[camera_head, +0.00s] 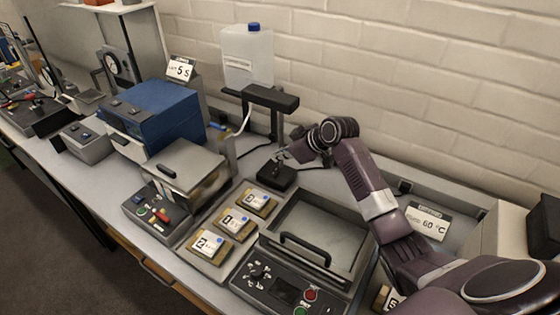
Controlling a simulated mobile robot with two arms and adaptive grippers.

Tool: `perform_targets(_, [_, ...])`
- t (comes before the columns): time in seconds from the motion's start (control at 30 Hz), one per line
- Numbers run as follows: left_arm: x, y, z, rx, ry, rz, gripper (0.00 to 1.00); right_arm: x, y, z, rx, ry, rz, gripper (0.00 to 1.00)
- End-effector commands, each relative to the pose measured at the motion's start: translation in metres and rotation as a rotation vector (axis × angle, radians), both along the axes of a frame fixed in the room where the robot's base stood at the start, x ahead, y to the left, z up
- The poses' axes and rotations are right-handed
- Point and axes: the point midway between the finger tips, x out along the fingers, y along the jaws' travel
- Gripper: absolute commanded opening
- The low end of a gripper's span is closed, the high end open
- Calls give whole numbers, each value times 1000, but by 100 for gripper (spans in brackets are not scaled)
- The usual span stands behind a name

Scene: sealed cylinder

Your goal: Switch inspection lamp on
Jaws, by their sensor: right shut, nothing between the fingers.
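The inspection lamp seems to be the dark bar-shaped head (270,97) on a thin stand at the back of the bench, near the wall. A small black box (276,178) sits on the bench below it; a dark cable runs near it. My right gripper (281,160) is shut and empty, its fingertips pointing at the top of this box. I cannot tell whether they touch it. The gripper partly hides the box top, and any switch there is too small to make out. My left gripper is not in view.
A tray holds several numbered packs (238,221) in front of the box. A lidded device with a handle (318,235) lies to the right, under my right arm. A blue unit (160,115) stands left, and a jug (246,58) stands behind the lamp.

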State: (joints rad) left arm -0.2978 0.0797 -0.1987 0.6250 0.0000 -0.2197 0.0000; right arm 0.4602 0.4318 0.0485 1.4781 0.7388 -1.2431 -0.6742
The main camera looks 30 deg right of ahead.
Motion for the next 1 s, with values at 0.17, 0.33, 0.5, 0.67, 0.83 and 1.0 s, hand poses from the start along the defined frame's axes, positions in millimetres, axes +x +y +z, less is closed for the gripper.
perform_targets(0.17, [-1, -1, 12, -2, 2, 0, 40, 2, -3, -25, 2, 3, -1, 0])
perform_targets(0.33, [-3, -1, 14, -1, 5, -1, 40, 3, -5, -38, 1, 2, -1, 0])
perform_targets(0.5, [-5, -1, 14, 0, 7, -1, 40, 3, -5, -41, -1, 1, 0, 0])
perform_targets(0.67, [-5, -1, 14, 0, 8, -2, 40, 3, -5, -41, -1, 1, 0, 0])
perform_targets(0.83, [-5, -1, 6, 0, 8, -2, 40, 5, -8, -47, 36, 22, -2, 0])
perform_targets(1.0, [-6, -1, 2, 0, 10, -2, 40, 5, -9, -50, 94, 58, 0, 0])
